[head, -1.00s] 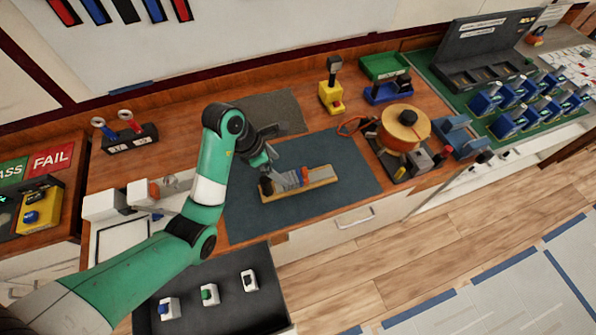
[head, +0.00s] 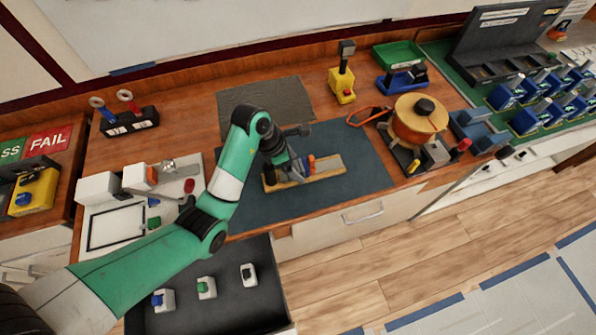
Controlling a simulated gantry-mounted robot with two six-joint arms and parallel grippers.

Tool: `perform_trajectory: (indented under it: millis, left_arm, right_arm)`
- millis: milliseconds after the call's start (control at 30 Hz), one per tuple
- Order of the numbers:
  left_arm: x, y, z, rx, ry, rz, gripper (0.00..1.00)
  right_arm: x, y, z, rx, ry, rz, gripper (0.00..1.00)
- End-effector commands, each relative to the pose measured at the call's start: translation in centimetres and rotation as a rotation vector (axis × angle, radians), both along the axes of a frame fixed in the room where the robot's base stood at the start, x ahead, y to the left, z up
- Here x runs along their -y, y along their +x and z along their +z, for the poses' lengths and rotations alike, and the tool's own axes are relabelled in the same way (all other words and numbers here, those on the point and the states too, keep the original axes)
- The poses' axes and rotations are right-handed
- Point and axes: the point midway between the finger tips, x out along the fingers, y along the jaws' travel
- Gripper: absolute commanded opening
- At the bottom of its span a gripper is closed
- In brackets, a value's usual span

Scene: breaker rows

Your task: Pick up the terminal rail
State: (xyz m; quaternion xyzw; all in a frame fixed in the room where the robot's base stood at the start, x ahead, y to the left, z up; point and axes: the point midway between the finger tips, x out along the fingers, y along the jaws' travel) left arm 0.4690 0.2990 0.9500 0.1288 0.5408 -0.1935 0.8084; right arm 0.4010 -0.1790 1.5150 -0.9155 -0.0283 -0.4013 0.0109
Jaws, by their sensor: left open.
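The terminal rail (head: 328,168) is a pale wooden bar with grey parts and an orange piece on it. It lies slightly slanted on the dark blue mat (head: 357,190). My left gripper (head: 292,168) is right over the left half of the rail, pointing down, with its jaws open. The gripper hides part of the rail, and I cannot tell whether the fingers touch it. My right gripper is not in view.
An orange spool (head: 418,122) stands right of the mat, with an orange-handled tool (head: 368,116) beside it. A yellow device (head: 342,85) stands behind. A dark tray (head: 228,310) with several small switches is in front. The mat's right part is clear.

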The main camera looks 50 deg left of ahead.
Motion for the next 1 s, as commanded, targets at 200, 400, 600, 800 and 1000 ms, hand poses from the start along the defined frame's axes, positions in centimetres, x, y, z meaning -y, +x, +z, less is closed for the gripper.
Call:
perform_trajectory:
  millis: [200,400,600,800,1000]
  left_arm:
    - [0.5,0.9,-2.4,0.0,0.0,-0.001,0.95]
    - [0.4,0.9,-2.4,0.001,0.001,-0.001,0.93]
    - [0.4,0.9,-2.4,0.001,0.001,-0.001,0.57]
    - [0.4,0.9,-2.4,0.001,0.001,-0.001,0.21]
    - [0.4,0.9,-2.3,0.001,0.001,-0.001,0.0]
  right_arm:
    - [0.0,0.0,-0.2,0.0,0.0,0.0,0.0]
    - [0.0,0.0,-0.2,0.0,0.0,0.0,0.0]
    - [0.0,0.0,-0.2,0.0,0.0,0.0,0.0]
    - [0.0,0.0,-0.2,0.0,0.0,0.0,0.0]
    - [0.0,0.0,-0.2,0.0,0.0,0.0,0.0]
